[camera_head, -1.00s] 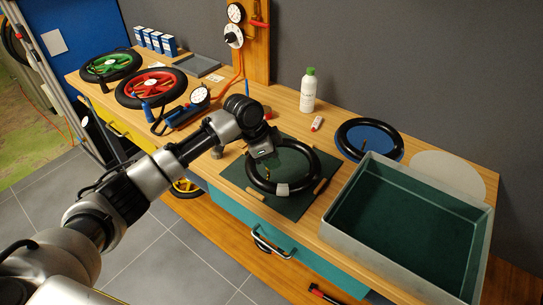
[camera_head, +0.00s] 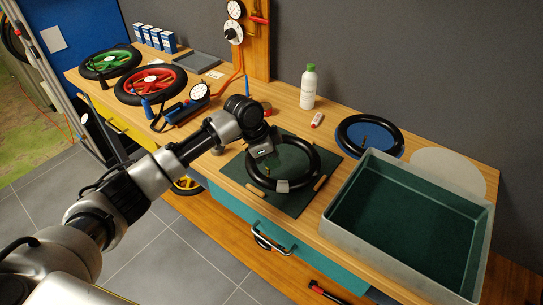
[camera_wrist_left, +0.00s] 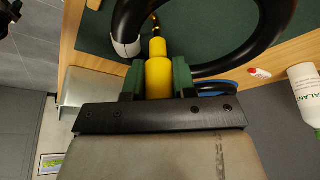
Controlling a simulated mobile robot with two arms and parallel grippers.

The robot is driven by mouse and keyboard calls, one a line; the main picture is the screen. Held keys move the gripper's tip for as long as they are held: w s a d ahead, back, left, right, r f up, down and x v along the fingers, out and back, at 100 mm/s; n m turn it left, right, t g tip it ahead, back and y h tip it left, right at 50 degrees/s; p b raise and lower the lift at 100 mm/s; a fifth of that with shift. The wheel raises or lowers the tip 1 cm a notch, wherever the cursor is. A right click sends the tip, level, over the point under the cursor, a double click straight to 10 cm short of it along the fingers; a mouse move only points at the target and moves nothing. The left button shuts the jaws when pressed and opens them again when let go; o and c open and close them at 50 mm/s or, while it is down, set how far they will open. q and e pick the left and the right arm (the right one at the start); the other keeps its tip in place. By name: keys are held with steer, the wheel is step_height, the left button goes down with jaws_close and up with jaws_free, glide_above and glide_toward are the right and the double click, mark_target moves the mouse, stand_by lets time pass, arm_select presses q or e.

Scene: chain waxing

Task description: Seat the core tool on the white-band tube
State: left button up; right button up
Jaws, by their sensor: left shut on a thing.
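The white-band tube (camera_head: 312,165) is a black ring lying on the dark green mat (camera_head: 293,203). Its white band (camera_head: 282,186) faces the front and also shows in the left wrist view (camera_wrist_left: 126,46). My left gripper (camera_head: 263,152) is over the far left part of the ring. In the left wrist view its green fingers (camera_wrist_left: 158,80) are shut on the yellow core tool (camera_wrist_left: 158,76). The tool's narrow end points at a small brass valve stem (camera_wrist_left: 155,20) inside the ring. I cannot tell whether they touch. The head view hides the tool. My right gripper is out of view.
A large grey bin with a green inside (camera_head: 335,222) stands at the right. A blue-centred ring (camera_head: 371,137), a white bottle (camera_head: 308,87) and a red-and-white small tube (camera_head: 317,120) are behind. Wooden sticks (camera_head: 321,183) lie by the ring.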

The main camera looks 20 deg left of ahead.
arm_select(q)
steer(key=o, duration=1)
steer(key=b+v, duration=0.2)
steer(key=v, duration=0.8)
steer(key=shift+s+a+r, duration=0.1)
steer(key=shift+r, duration=0.3)
